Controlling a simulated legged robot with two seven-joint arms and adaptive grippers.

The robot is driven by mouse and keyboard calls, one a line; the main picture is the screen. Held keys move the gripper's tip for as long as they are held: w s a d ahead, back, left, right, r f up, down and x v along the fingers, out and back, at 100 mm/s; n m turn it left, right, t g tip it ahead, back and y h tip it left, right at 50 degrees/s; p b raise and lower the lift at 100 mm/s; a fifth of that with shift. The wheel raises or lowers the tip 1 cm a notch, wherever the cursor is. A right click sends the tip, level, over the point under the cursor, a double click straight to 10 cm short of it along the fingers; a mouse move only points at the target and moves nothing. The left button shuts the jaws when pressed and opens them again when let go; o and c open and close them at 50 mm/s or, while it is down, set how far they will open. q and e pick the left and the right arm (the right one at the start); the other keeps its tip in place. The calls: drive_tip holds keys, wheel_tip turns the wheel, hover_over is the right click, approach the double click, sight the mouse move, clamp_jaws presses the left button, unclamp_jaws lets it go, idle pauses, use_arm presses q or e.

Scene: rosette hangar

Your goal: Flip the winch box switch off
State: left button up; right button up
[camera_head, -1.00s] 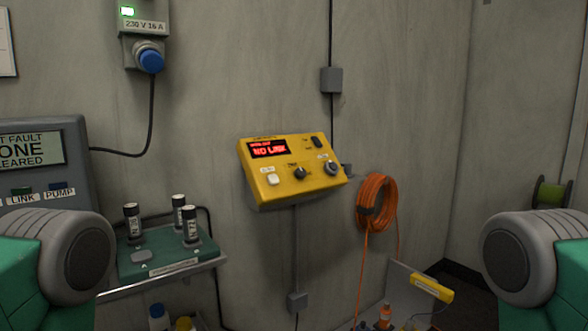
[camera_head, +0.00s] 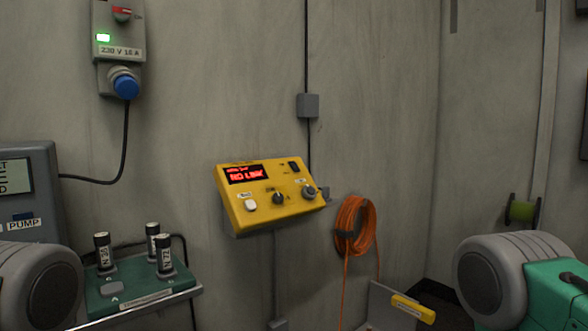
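The yellow winch box (camera_head: 268,200) is mounted on the grey wall near the middle of the view. Its red display (camera_head: 246,174) reads "NO LINK". A black rocker switch (camera_head: 294,166) sits at its upper right; its position is too small to tell. Along the lower face are a white button (camera_head: 250,205), a black knob (camera_head: 278,198) and a key-like round control (camera_head: 309,192). My two arms show only as rounded grey and green links at the lower left and lower right. Neither gripper is in view, and nothing of mine touches the box.
An orange hose coil (camera_head: 354,228) hangs right of the box. A green charger tray (camera_head: 140,287) with several black cylinders stands on a shelf at lower left. A power socket box (camera_head: 119,55) with a blue plug is at upper left. The wall before the box is unobstructed.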

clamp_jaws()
